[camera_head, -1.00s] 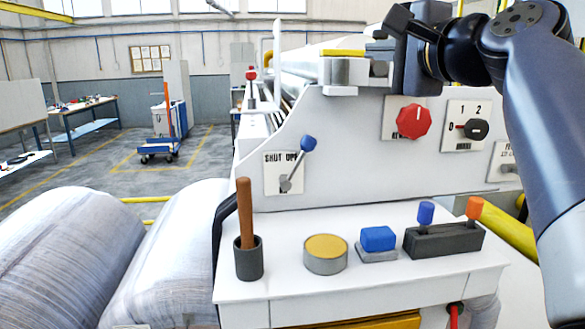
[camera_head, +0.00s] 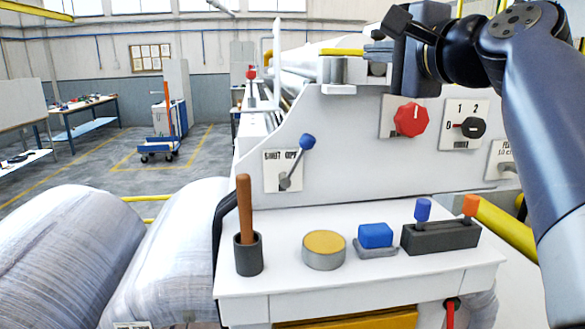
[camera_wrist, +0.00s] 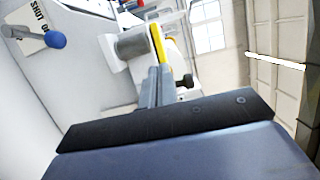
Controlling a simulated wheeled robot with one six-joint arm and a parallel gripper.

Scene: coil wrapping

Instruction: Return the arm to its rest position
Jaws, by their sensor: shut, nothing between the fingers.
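My gripper (camera_head: 378,52) is at the upper right in the head view, raised above the machine's control panel (camera_head: 350,140). Its fingers are shut with nothing between them and point left. In the wrist view, the shut fingers (camera_wrist: 155,88) extend up from the dark gripper body, close to a grey cylindrical fitting (camera_wrist: 133,43) and a yellow bar (camera_wrist: 160,45). My arm runs down the right side of the head view, bent at the joint near the top. Whether the fingers touch the fitting cannot be told.
The panel has a blue-knobbed lever (camera_head: 307,142), a red knob (camera_head: 411,119) and a black selector (camera_head: 473,127). Wrapped coils (camera_head: 60,255) lie at left.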

